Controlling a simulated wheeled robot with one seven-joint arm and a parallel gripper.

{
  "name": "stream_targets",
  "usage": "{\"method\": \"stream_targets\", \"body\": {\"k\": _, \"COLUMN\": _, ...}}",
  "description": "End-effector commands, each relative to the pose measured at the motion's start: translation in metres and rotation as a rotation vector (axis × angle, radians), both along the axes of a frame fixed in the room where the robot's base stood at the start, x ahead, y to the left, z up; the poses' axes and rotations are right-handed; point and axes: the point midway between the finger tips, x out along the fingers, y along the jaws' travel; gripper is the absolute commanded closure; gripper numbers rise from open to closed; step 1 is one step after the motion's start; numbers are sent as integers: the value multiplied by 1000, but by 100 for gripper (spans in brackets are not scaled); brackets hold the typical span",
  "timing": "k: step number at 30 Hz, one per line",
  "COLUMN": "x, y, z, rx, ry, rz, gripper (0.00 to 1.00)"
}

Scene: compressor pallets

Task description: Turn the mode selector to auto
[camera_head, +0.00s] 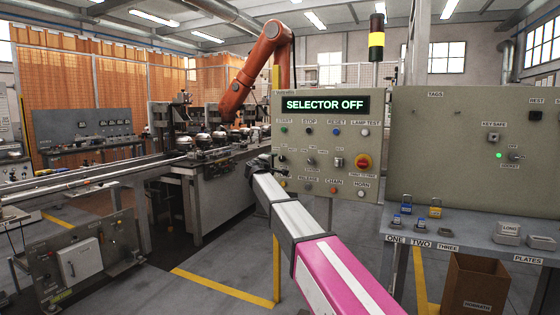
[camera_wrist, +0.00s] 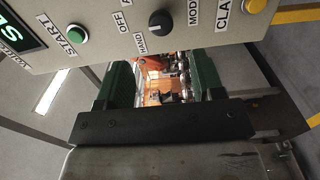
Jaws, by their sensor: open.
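The mode selector (camera_wrist: 160,22) is a dark round knob on the grey-beige control panel (camera_head: 345,180), seen near the top of the wrist view. HAND, OFF and partly cropped MODE labels surround it. The panel's display (camera_head: 325,104) reads SELECTOR OFF in green. My gripper (camera_wrist: 165,65) is open and empty, its two green-padded fingers apart. In the wrist view the knob lies ahead of the gap between them, with no contact visible. In the head view my gripper (camera_head: 262,164) is at the panel's lower left edge, where exact spacing cannot be told.
A green START button (camera_wrist: 78,34) sits beside the selector. A red emergency stop (camera_head: 363,161) on yellow is further right on the panel. A yellow post (camera_head: 276,250) stands just behind my arm. A shelf with padlocks (camera_head: 435,208) is at right.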

Motion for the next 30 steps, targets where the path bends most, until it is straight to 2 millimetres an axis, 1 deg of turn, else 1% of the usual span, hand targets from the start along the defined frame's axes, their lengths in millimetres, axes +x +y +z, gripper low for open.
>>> {"method": "stream_targets", "body": {"k": 5, "x": 21, "y": -6, "z": -1, "rx": 1, "ry": 1, "rz": 0, "gripper": 39}}
{"method": "stream_targets", "body": {"k": 15, "x": 77, "y": -27, "z": -1, "rx": 3, "ry": 1, "rz": 1, "gripper": 39}}
{"method": "stream_targets", "body": {"k": 18, "x": 88, "y": -31, "z": -1, "rx": 3, "ry": 1, "rz": 1, "gripper": 39}}
{"method": "stream_targets", "body": {"k": 22, "x": 95, "y": -34, "z": -2, "rx": 3, "ry": 1, "rz": 3, "gripper": 39}}
{"method": "stream_targets", "body": {"k": 29, "x": 96, "y": -35, "z": -2, "rx": 3, "ry": 1, "rz": 3, "gripper": 39}}
{"method": "stream_targets", "body": {"k": 30, "x": 96, "y": -35, "z": -2, "rx": 3, "ry": 1, "rz": 3, "gripper": 42}}
